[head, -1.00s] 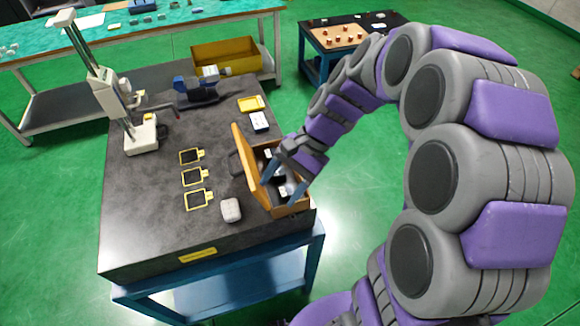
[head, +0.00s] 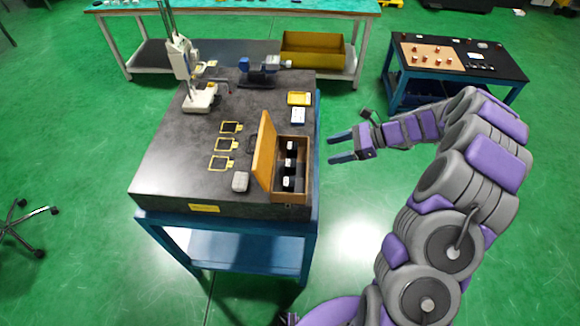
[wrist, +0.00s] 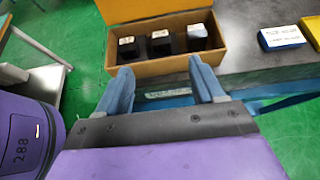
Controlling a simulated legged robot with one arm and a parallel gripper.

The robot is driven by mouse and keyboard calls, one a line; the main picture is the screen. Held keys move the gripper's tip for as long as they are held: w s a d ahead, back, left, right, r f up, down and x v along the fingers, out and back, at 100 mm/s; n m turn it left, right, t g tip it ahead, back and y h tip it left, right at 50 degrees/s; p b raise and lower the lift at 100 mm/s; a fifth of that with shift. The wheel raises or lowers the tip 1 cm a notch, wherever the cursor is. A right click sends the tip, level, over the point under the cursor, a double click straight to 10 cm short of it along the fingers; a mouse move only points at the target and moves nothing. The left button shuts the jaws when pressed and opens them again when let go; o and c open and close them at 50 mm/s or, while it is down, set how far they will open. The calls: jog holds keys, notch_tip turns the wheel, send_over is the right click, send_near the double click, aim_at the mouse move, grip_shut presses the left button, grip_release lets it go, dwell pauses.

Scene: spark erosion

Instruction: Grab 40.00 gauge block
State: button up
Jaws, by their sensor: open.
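An open wooden box (head: 291,197) stands at the right edge of the dark granite table, its lid raised on the left. Three dark blocks with pale labelled tops sit in it: a near one (head: 288,183), a middle one (head: 290,163) and a far one (head: 291,146). In the wrist view they stand in a row, left (wrist: 127,49), middle (wrist: 160,43) and right (wrist: 198,37). The labels are too small to read, so I cannot tell which is 40.00. My gripper (head: 341,147) is open and empty, right of the box and apart from it; its blue fingers (wrist: 166,85) point toward the box.
The granite table (head: 180,165) also holds a height stand (head: 199,97), a blue vise (head: 258,72), yellow frames (head: 222,162), a grey rounded object (head: 240,181), a yellow tray (head: 299,99) and a blue-white box (head: 298,116). Green floor lies free right of the table.

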aim_at(295, 163)
jog(key=b+x, duration=0.1)
jog(key=x, duration=0.5)
jog(key=b+x, duration=0.1)
jog(key=x, duration=0.5)
jog(key=shift+f, duration=0.45)
jog(key=shift+a+f, duration=0.25)
jog(key=shift+f, duration=0.2)
jog(key=shift+a+f, duration=0.1)
jog(key=shift+a, duration=0.2)
jog(key=shift+w+a, duration=0.1)
jog(key=shift+a, duration=0.5)
jog(key=c, duration=0.4)
jog(key=shift+d, duration=0.6)
jog(key=c, duration=0.7)
jog(key=shift+a, duration=0.1)
grip_shut()
